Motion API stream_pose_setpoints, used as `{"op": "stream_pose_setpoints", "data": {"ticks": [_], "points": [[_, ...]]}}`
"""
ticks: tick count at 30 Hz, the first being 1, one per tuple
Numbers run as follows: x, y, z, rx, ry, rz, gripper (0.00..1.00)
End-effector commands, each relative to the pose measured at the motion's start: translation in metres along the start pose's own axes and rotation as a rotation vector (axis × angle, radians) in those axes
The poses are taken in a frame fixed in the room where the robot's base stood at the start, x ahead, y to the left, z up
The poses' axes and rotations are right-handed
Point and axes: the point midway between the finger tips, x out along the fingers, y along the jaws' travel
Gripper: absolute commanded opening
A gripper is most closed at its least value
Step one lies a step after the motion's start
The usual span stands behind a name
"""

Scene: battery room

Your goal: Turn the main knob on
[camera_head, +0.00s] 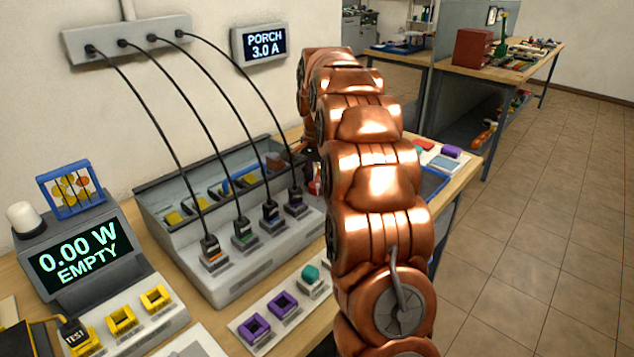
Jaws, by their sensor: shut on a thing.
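The main knob cannot be made out in the head view. A small red and white bit (315,184) shows at the right end of the grey charging unit (262,278), beside my arm, but I cannot tell whether it is the knob. My copper arm rises from the bottom right, reaches over the bench and bends down behind itself. It covers the right end of the unit. My gripper is hidden behind the arm, so its fingers and anything between them do not show. The wall display (265,43) reads PORCH 3.0 A.
Several black cables run from a wall strip (128,38) to plugs in the charging unit. A tester display (82,250) reads 0.00 W EMPTY. Purple holders (268,315) lie at the bench front. A red box (473,48) stands on a back bench. The floor at right is clear.

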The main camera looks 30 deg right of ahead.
Motion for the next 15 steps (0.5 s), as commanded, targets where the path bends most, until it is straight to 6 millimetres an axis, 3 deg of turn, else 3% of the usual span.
{"op": "stream_pose_setpoints", "data": {"ticks": [6, 7, 13, 15], "points": [[0.0004, 0.0004, -0.0002, 0.001, 0.000, 0.001, 0.13], [0.0004, 0.0004, -0.0003, 0.001, 0.000, 0.001, 0.51], [0.0002, 0.0002, -0.0002, 0.000, 0.000, 0.001, 0.72], [0.0002, 0.0001, -0.0001, 0.000, 0.001, 0.000, 0.73]]}}
